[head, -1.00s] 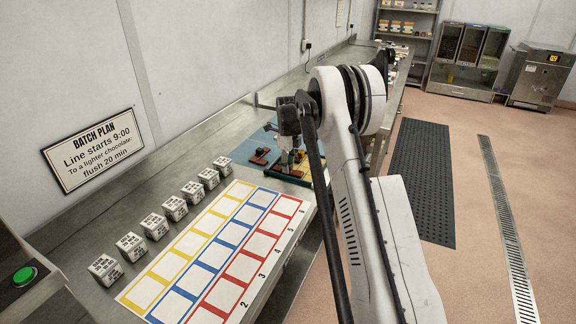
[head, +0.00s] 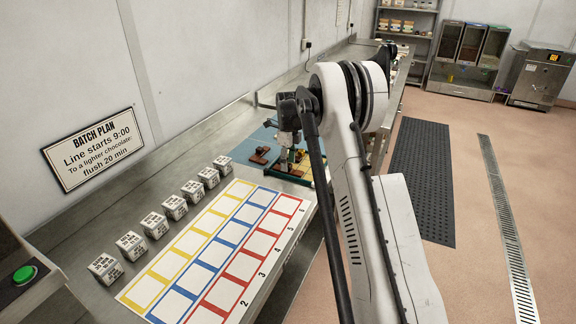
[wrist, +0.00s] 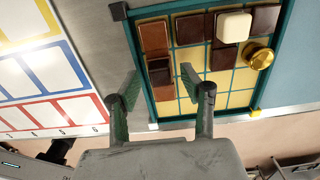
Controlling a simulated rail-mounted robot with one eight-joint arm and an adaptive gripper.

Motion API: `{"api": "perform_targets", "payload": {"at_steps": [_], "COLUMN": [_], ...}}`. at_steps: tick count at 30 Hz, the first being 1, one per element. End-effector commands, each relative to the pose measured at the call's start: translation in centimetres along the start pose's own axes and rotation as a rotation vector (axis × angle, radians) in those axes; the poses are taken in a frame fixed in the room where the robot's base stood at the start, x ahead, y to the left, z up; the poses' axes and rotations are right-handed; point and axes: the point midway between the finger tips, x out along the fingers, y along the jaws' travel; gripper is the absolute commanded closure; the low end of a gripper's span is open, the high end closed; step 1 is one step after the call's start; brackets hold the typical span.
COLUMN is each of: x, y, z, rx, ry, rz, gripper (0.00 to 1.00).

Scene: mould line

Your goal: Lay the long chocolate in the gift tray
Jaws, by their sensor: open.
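The gift tray (wrist: 136,62) fills the upper middle of the wrist view, with a teal rim and a yellow grid floor. In it lie several brown pieces, a cream-white piece (wrist: 234,27) and a round gold piece (wrist: 259,54). A dark brown chocolate (wrist: 160,73) lies in the left column, in line with the gap between my fingers. I cannot tell for sure which piece is the long chocolate. My gripper (wrist: 160,82) is open, its two green-padded fingers apart, with nothing held. In the head view, my gripper (head: 290,160) is over the tray (head: 306,180), partly hiding it.
A blue mat (head: 262,136) with loose brown pieces (head: 260,155) lies beside the tray. A white card of yellow, blue and red squares (head: 215,255) covers the near bench. Several lettered white cubes (head: 155,226) stand in a row along its left. The wall is close on the left.

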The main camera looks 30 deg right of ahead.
Motion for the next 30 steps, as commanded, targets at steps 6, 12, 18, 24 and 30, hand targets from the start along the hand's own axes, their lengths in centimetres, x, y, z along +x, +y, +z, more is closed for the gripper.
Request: {"api": "perform_targets", "payload": {"at_steps": [6,12,18,24,30], "x": [-4.4,-8.1,-10.3,-12.1,-16.5], "y": [0.0,0.0,0.0,1.1,5.3], "z": [0.0,0.0,0.0,0.0,-0.5], "rx": [0.000,0.000,0.000,-0.054,-0.284], "ry": [0.000,0.000,0.000,-0.008,-0.036], "rz": [0.000,0.000,0.000,-0.011,-0.062], "gripper": [0.58,0.58,0.58,0.58,0.58]}}
